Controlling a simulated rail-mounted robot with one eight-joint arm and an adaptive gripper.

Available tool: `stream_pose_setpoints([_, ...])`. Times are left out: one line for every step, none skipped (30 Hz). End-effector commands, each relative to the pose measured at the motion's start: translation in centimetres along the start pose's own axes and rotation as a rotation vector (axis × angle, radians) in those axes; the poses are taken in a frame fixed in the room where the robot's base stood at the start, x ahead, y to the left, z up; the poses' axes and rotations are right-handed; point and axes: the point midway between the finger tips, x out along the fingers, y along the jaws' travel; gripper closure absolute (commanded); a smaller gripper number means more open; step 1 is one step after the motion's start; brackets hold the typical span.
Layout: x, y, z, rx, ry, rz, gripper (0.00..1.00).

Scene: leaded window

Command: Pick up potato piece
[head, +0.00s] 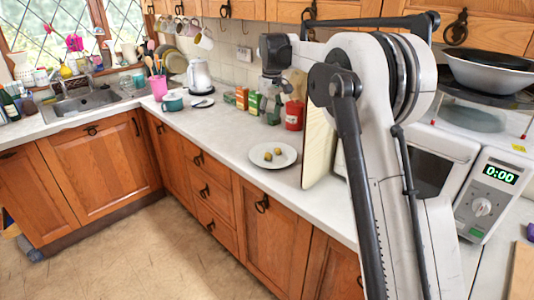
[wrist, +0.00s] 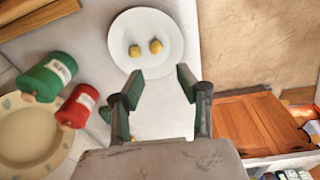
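Two small yellow-brown potato pieces, one on the left (head: 268,156) and one on the right (head: 278,151), lie close together on a white plate (head: 256,161) on the counter. In the wrist view the left piece (wrist: 135,51) and the right piece (wrist: 155,46) sit near the middle of the plate (wrist: 145,20). My gripper (wrist: 158,77) is open, its two dark green fingers spread apart with nothing between them. The pieces appear beyond the fingertips, not touching them. In the head view my gripper (head: 271,100) hangs above the counter, behind and above the plate.
A red canister (head: 293,115) stands behind the plate, and a pale board (head: 318,145) stands upright to its right. A green can (wrist: 50,75) and a red can (wrist: 78,105) show left of my gripper. The counter (head: 215,130) left of the plate is clear.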

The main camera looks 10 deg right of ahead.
Motion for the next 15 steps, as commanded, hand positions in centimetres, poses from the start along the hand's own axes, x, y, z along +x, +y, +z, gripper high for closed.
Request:
stream_pose_setpoints([0.7,0.6,-1.1,-0.012,-0.013,-0.007,0.66])
stream_pose_setpoints([1.2,0.8,-1.5,-0.021,-0.021,-0.011,0.66])
stream_pose_setpoints([1.9,1.1,-2.1,-0.032,-0.03,-0.017,0.66])
stream_pose_setpoints([2.4,1.3,-2.5,-0.039,-0.038,-0.021,0.66])
stream_pose_setpoints([2.9,1.5,-2.8,-0.046,-0.045,-0.025,0.66])
stream_pose_setpoints([3.5,1.7,-3.2,-0.055,-0.052,-0.03,0.66])
stream_pose_setpoints([3.9,1.8,-3.5,-0.061,-0.057,-0.033,0.66])
stream_pose_setpoints([4.3,1.9,-3.7,-0.066,-0.063,-0.036,0.66])
stream_pose_setpoints([4.8,2.1,-3.9,-0.072,-0.069,-0.04,0.66])
stream_pose_setpoints([5.1,2.1,-4.0,-0.077,-0.072,-0.042,0.66])
stream_pose_setpoints([5.3,2.2,-4.2,-0.08,-0.075,-0.044,0.66])
stream_pose_setpoints([5.6,2.3,-4.3,-0.085,-0.078,-0.046,0.66])
stream_pose_setpoints([5.8,2.3,-4.4,-0.087,-0.08,-0.047,0.66])
stream_pose_setpoints([6.0,2.3,-4.4,-0.089,-0.082,-0.048,0.66])
stream_pose_setpoints([6.2,2.4,-4.5,-0.09,-0.083,-0.049,0.66])
